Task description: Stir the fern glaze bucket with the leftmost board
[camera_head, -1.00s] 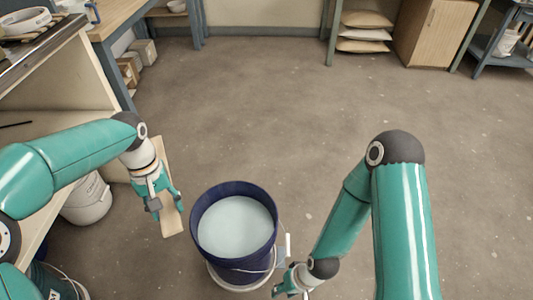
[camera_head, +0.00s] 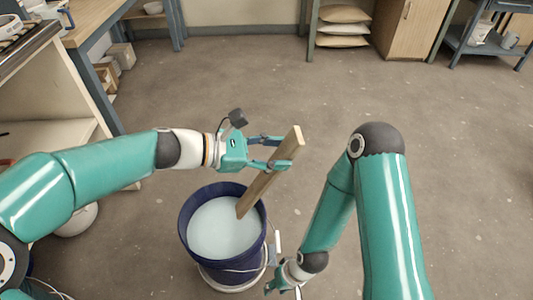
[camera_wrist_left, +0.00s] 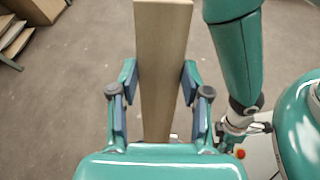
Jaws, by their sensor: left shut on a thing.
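The pale wooden board (camera_head: 287,153) is between the fingers of my left gripper (camera_head: 277,152), which is shut on it. The board is tilted, its top end up and to the right. Its lower end overlaps the right inside of a dark blue bucket (camera_head: 186,245) of pale glaze (camera_head: 220,228); I cannot tell whether it touches the glaze. In the left wrist view the board (camera_wrist_left: 162,50) runs between the fingers (camera_wrist_left: 160,90). My right gripper (camera_head: 283,288) is low, right of the bucket; its jaws are unclear. No fern name is readable.
A white bucket (camera_head: 76,222) is partly hidden under my left arm. A workbench (camera_head: 42,92) stands at the left, a wooden cabinet (camera_head: 405,28) and stacked sacks (camera_head: 343,28) at the back. The floor (camera_head: 450,150) is widely clear.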

